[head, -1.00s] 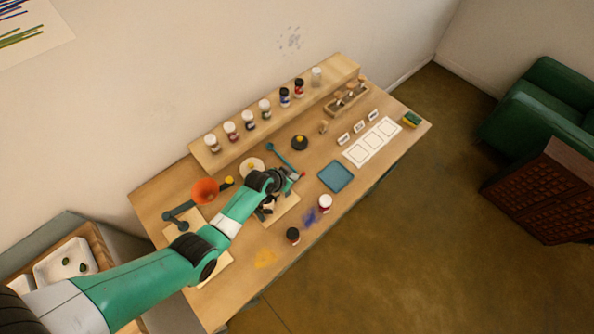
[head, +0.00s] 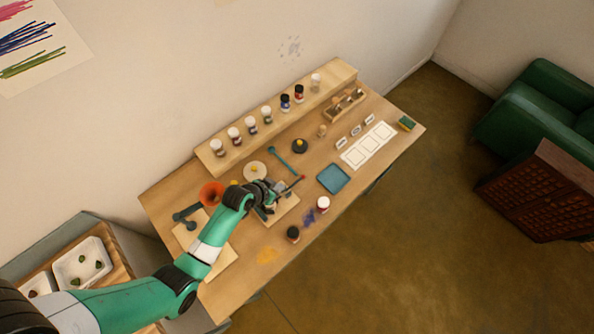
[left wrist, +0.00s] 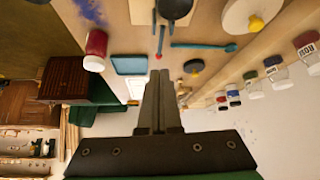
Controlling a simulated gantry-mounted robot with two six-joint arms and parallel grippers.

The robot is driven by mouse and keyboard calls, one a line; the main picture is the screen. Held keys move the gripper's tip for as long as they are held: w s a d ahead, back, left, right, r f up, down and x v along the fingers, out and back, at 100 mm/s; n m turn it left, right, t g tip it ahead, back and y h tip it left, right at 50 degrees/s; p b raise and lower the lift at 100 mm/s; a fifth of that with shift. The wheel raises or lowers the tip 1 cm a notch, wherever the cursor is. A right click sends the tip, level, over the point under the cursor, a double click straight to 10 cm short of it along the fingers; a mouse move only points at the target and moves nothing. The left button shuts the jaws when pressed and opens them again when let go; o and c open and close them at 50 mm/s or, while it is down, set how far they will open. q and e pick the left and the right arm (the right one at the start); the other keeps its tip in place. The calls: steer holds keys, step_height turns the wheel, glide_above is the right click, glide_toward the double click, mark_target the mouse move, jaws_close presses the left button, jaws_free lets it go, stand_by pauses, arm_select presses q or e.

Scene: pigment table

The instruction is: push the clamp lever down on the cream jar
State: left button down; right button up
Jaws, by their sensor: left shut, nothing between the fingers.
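My left gripper (head: 277,190) is over the pale board (head: 290,216) near the table's middle, its fingers shut and empty. In the left wrist view the shut fingers (left wrist: 160,75) point up the picture. A thin lever with a red tip (head: 302,178) sticks out to the right of the gripper; the red tip (left wrist: 158,52) also shows just past the fingertips, with no clear contact. A dark round part (left wrist: 173,8) stands over the board at the top edge of the wrist view. The cream jar cannot be made out clearly; my arm covers much of that spot. My right gripper is not in view.
A dark-lidded jar (head: 293,234) is near the front edge. Several jars line the raised shelf (head: 240,157) behind.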

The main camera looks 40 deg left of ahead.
arm_select(q)
steer(key=p+v, duration=0.2)
steer(key=v, duration=0.1)
steer(key=shift+s+r, duration=0.25)
steer(key=shift+r, duration=0.05)
